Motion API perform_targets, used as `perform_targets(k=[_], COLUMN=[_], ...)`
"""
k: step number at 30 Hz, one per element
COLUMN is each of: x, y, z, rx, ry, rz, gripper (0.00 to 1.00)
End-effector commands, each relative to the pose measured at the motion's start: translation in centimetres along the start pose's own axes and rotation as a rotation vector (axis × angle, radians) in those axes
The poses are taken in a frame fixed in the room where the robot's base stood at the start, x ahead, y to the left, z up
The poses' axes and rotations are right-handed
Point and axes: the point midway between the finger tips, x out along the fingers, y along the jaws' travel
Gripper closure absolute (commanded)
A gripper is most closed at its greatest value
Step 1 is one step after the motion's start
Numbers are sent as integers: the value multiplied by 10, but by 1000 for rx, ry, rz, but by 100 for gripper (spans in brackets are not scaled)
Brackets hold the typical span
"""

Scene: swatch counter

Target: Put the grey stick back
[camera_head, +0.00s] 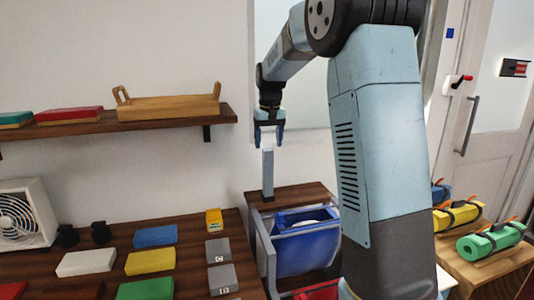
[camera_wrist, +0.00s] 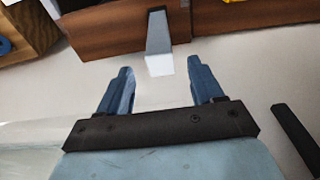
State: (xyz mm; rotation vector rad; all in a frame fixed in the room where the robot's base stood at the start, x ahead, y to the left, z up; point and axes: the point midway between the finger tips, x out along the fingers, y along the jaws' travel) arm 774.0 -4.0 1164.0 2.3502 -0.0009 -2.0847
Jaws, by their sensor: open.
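The grey stick (camera_head: 268,172) stands upright on the small dark wooden stand (camera_head: 292,193), with a dark foot at its lower end. In the wrist view the stick (camera_wrist: 158,40) shows from above, its pale top end facing me between the lines of my two fingers. My gripper (camera_head: 269,137) points down just above the stick's top in the head view. Its two blue fingers (camera_wrist: 160,74) are spread apart with nothing held. The stick appears just beyond the fingertips.
The counter (camera_head: 196,226) at left carries several coloured blocks, grey lettered blocks and a fan (camera_head: 20,222). A wall shelf (camera_head: 180,121) holds a wooden tray (camera_head: 165,106). Rolled mats (camera_head: 490,240) lie at right.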

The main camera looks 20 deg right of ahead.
Motion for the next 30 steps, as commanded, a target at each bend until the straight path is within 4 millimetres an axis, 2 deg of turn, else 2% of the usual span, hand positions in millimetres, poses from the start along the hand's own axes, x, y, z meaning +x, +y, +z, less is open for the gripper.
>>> perform_targets(k=[1,6,13,16,20,30], x=[-11,-36,-54,-60,-73,-102], y=[0,0,0,1,2,5], z=[-1,-1,1,8,32,122], rx=[0,1,1,2,3,7], ry=[5,2,2,9,32,120], rz=[0,0,0,-2,-8,-23], gripper=[34,34,34,34,34,34])
